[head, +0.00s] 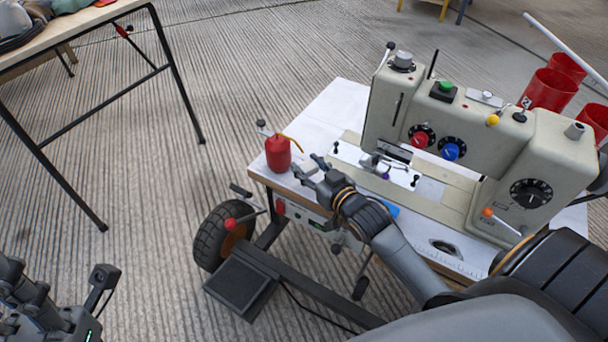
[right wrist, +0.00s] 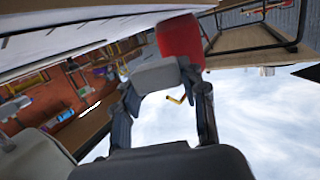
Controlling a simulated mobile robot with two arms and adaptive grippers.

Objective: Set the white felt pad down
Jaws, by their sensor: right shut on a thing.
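My right gripper (head: 311,170) is over the near left corner of the white-topped work table (head: 330,105), just right of a red oil can. In the right wrist view its two fingers (right wrist: 163,92) are shut on a pale, greyish block, which I take to be the white felt pad (right wrist: 155,75). The pad sits between the fingertips. In the head view it hardly stands out from the white top, and I cannot tell whether it touches it. My left gripper (head: 55,295) is partly in view at the bottom left, apart from the table; its jaws are unclear.
The red oil can (head: 278,153) with a yellow spout stands close to the right gripper. A beige sewing machine (head: 455,120) fills the table's middle and right. Red buckets (head: 550,88) stand behind. Another table (head: 75,30) is at upper left, with open floor between.

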